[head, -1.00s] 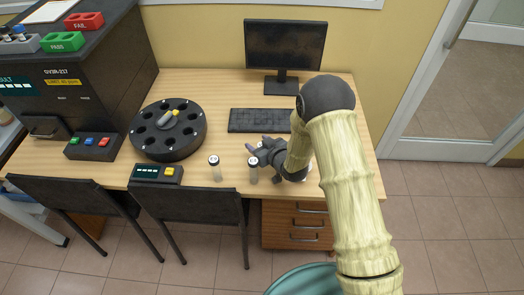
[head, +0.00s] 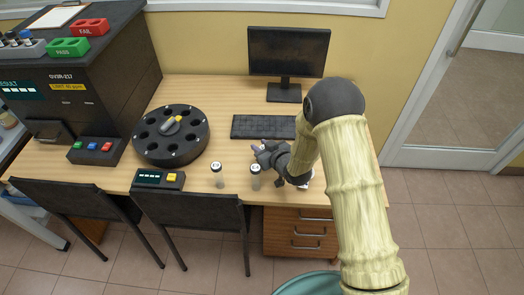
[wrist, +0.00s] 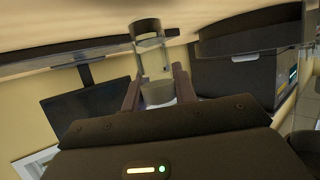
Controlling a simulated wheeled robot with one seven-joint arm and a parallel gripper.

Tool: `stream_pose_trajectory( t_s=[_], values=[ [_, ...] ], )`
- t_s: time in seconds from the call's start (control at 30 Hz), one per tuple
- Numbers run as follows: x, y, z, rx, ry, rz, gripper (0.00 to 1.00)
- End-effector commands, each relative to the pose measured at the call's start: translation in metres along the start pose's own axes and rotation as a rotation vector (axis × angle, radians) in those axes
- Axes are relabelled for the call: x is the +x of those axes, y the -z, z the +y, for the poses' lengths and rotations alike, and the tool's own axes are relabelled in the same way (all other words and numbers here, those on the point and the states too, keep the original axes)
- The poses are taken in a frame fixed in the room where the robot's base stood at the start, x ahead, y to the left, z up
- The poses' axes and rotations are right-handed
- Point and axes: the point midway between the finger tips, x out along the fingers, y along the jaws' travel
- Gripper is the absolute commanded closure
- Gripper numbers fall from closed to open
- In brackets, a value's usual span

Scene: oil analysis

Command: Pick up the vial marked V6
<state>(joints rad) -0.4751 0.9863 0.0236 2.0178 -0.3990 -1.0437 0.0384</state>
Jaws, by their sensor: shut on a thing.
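My gripper (head: 260,151) is above the front part of the desk, left of my forearm. In the wrist view it (wrist: 156,84) is shut on a clear glass vial (wrist: 152,55), which sits between the two fingers. The marking on this vial cannot be read, and the vial is mostly hidden in the head view. Two more vials with white-topped caps stand upright on the desk: one at the left (head: 217,175) and one just in front of the gripper (head: 255,179). Their cap marks are too small to read.
A round black carousel (head: 170,140) with holes stands left on the desk (head: 225,105). A small display box (head: 158,179) is near the front edge. A keyboard (head: 263,126) and monitor (head: 288,52) are behind. Black chairs (head: 200,210) stand in front. A dark analyser (head: 95,85) is at far left.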

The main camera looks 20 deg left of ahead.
Motion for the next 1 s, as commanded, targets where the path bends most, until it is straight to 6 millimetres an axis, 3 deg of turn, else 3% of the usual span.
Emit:
stream_pose_trajectory(
  t_s=[0.2,0.43,1.0],
  values=[
    [-0.016,0.039,0.001,-0.003,-0.001,0.005,0.95],
    [-0.029,0.069,0.001,0.0,-0.002,0.003,0.95],
    [-0.031,0.075,0.0,0.0,0.0,0.0,0.95]
  ],
)
